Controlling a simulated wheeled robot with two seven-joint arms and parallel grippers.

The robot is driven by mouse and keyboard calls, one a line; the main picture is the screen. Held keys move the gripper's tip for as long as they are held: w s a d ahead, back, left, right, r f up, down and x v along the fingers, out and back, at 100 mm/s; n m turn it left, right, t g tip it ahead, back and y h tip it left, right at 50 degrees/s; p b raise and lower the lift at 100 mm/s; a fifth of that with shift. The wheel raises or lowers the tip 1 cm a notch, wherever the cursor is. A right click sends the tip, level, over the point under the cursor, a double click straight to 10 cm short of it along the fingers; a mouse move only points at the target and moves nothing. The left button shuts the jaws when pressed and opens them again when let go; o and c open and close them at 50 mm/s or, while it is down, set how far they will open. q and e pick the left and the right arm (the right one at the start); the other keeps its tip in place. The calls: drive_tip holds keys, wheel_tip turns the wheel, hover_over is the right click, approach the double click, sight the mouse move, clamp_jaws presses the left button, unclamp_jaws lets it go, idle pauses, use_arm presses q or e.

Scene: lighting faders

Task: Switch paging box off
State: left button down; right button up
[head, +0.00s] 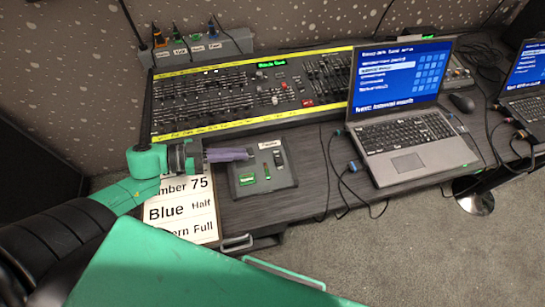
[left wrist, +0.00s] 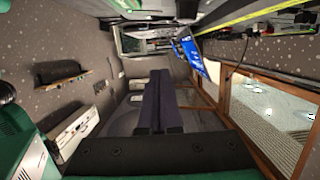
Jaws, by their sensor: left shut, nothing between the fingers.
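The paging box (head: 284,181) is a small dark panel on the desk in front of the lighting console. It has a white label (head: 270,144) at its top, a black switch (head: 278,158) at the right and a green piece (head: 247,179) at the lower left. The switch's position is too small to tell. My left gripper (head: 249,154) is shut and empty, its tips over the box's upper left part, left of the switch. I cannot tell if they touch it. The shut fingers also show in the left wrist view (left wrist: 158,128). My right gripper is not in view.
The lighting console (head: 215,98) with yellow strips lies behind the box. A laptop (head: 410,140) stands to the right, with cables (head: 345,185) between. A printed sheet (head: 180,212) lies left of the box under my arm. A grey connector box (head: 205,48) is at the back.

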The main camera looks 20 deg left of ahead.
use_arm(q)
hover_over(271, 164)
drive_tip(key=shift+s+a+f+b, duration=0.1)
drive_tip(key=shift+a+f+b, duration=0.1)
drive_tip(key=shift+f, duration=0.3)
drive_tip(key=shift+s+a+f+b, duration=0.1)
drive_tip(key=shift+a+f, duration=0.1)
drive_tip(key=shift+f, duration=0.25)
drive_tip(key=f, duration=0.2)
drive_tip(key=d+f, duration=0.1)
drive_tip(key=shift+w+f, duration=0.25)
drive_tip(key=shift+f, duration=0.15)
drive_tip(key=shift+s+a+f, duration=0.1)
drive_tip(key=shift+f, duration=0.2)
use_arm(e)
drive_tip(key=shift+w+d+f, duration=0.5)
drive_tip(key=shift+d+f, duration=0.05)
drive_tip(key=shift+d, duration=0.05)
